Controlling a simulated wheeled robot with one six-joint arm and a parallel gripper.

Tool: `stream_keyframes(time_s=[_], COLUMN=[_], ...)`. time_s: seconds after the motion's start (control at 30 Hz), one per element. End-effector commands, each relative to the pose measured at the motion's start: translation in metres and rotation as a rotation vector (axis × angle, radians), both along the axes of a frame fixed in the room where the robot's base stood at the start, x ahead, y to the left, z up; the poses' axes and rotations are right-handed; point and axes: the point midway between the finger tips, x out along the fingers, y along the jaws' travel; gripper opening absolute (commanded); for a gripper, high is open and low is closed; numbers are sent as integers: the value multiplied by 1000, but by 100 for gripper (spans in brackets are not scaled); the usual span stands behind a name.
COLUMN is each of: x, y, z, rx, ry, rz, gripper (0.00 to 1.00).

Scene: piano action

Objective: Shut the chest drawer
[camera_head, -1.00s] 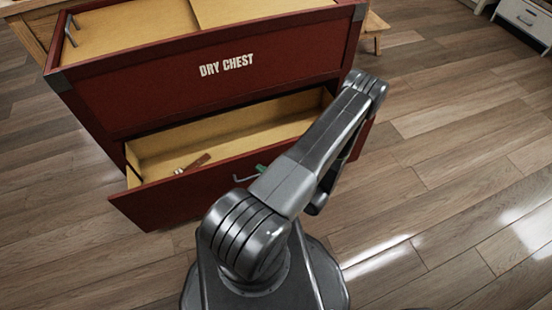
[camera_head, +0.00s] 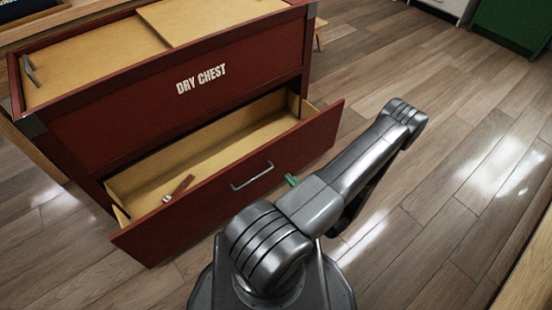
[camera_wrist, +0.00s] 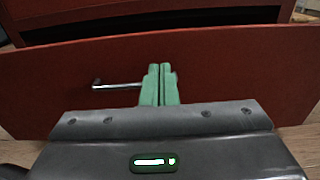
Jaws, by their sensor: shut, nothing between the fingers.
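The red chest (camera_head: 120,110), lettered "DRY CHEST", stands at the left in the head view. Its lower drawer (camera_head: 290,155) is pulled out, with the pale wooden inside showing. A metal bar handle (camera_head: 252,176) is on the drawer front; it also shows in the wrist view (camera_wrist: 115,86). My gripper (camera_wrist: 161,68) has green fingers closed together with nothing between them. In the wrist view the fingers point at the red drawer front (camera_wrist: 225,65) and overlap the handle's right part; I cannot tell whether they touch. In the head view only a green bit of the gripper (camera_head: 292,180) shows beside my arm.
A small tool with a brown handle (camera_head: 182,185) lies inside the drawer. The chest's top compartment (camera_head: 95,60) is partly uncovered, with a wooden panel (camera_head: 205,15) at its right. Wooden floor (camera_head: 440,190) is clear to the right. A green cabinet (camera_head: 510,25) stands far right.

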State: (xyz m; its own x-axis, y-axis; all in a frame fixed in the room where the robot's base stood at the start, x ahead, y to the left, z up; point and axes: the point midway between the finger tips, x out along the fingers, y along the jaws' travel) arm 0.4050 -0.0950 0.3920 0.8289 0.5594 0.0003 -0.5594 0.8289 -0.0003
Motion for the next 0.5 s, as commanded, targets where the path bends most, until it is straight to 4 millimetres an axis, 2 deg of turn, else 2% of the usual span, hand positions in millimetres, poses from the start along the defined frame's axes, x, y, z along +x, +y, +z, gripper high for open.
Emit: stream_keyframes(time_s=[0.17,0.5], x=[10,53], y=[8,37], z=[0,-1], rx=[0,-2], ry=[0,-1], rz=[4,6], gripper=[0,0])
